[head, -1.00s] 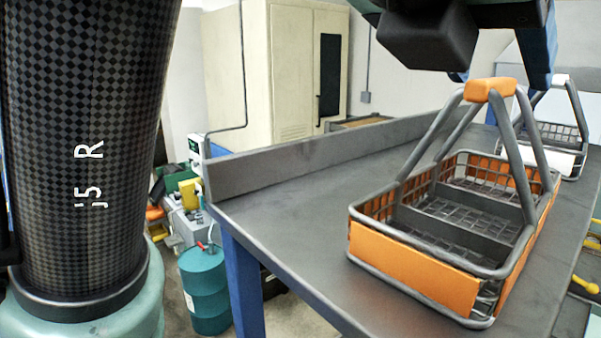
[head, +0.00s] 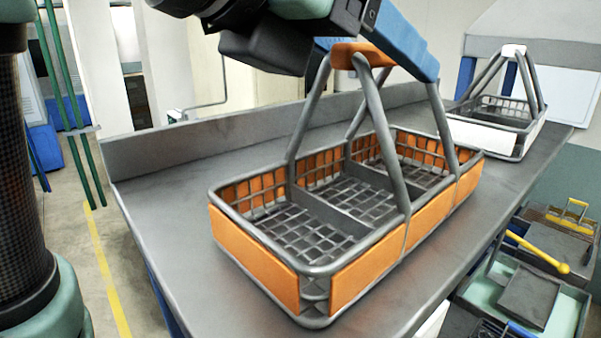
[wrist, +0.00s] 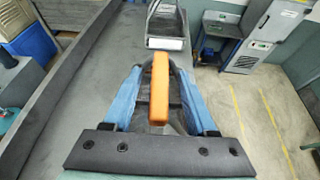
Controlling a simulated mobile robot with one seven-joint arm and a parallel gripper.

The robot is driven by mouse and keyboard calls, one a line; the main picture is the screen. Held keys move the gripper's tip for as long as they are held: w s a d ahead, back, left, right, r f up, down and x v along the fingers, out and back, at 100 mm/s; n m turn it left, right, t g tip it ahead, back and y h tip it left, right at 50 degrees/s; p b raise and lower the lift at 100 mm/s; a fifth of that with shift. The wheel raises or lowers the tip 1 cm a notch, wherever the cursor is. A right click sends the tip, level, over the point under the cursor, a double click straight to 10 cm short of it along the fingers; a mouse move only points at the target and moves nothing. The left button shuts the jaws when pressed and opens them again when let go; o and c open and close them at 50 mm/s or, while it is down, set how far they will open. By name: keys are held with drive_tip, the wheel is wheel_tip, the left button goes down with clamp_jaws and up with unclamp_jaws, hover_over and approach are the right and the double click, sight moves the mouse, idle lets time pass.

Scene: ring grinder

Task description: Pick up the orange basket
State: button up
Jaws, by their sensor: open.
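The orange basket (head: 260,262) stands upright on the grey bench, a grey wire frame with orange side panels and an inner divider. Its grey struts rise to an orange handle grip (head: 350,52). My gripper (wrist: 160,74) is open, with blue fingers on both sides of the orange grip (wrist: 160,95) in the wrist view. I see gaps between the fingers and the grip. In the head view the near finger passes in front of the grip and partly hides it. The basket's body is mostly hidden under my gripper in the wrist view.
The grey bench (head: 160,215) has a raised back ledge (head: 200,135). A second basket with a white panel and handle (head: 490,133) stands farther along it. Below the bench's right side are trays (head: 525,300) and a yellow-handled tool (head: 537,252). Bench space between the baskets is clear.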

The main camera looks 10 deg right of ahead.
drive_tip(key=shift+a, duration=0.25)
drive_tip(key=shift+c, duration=0.4)
drive_tip(key=shift+d, duration=0.25)
drive_tip(key=c, duration=0.7)
drive_tip(key=shift+a, duration=0.1)
clamp_jaws()
